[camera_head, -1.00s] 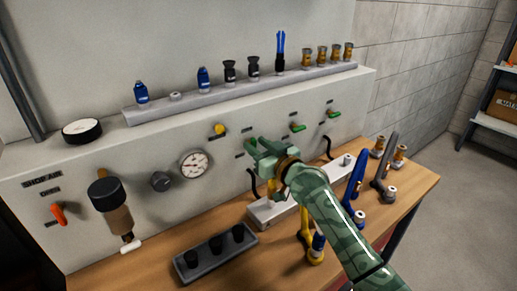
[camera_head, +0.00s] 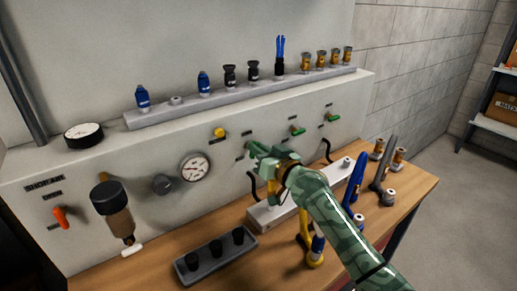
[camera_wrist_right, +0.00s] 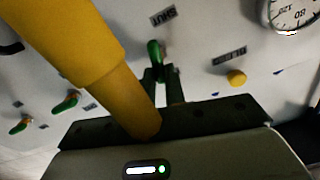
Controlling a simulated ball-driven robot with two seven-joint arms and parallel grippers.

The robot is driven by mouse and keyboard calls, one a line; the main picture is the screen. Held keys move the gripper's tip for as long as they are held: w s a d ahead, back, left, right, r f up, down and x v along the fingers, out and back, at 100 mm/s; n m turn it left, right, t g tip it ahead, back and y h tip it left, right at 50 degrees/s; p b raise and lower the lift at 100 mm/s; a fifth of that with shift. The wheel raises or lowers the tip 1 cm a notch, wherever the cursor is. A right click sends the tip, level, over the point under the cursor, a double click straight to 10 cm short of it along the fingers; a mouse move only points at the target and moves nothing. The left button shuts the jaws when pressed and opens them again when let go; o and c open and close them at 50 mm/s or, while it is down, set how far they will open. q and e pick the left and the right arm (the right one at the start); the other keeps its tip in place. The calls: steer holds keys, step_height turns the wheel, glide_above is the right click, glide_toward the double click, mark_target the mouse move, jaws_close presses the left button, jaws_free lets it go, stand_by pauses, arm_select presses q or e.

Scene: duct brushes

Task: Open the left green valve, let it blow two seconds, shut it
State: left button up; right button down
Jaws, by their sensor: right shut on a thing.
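My right gripper (camera_head: 256,150) reaches the front panel at the left green valve, covering most of that valve in the head view. In the right wrist view the fingers (camera_wrist_right: 163,87) are shut on the left green valve's handle (camera_wrist_right: 155,50). The handle's visible end points towards a label (camera_wrist_right: 163,15) that seems to read SHUT, upside down here. Two other green valves, the middle one (camera_head: 297,130) and the right one (camera_head: 332,117), sit farther right, apart from my gripper. My left gripper is not in view.
A large yellow cylinder (camera_wrist_right: 80,45) fills the wrist view's upper left. A gauge (camera_head: 194,166) and yellow button (camera_head: 219,133) are left of the gripper. A dark tray (camera_head: 216,257), a yellow-and-blue piece (camera_head: 314,250) and brushes stand on the wooden bench. Bottles and fittings line the ledge (camera_head: 240,93).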

steer(key=shift+w+d+f+m, duration=0.1)
steer(key=shift+m, duration=1)
steer(key=shift+w+d+f+m, duration=0.1)
steer(key=shift+m, duration=1)
steer(key=c, duration=1.5)
jaws_free()
steer(key=shift+o, duration=0.2)
steer(key=shift+s+d+r+p, duration=0.1)
steer(key=shift+s+p, duration=0.05)
steer(key=shift+p, duration=0.2)
steer(key=p+v, duration=0.5)
steer(key=v, duration=1.1)
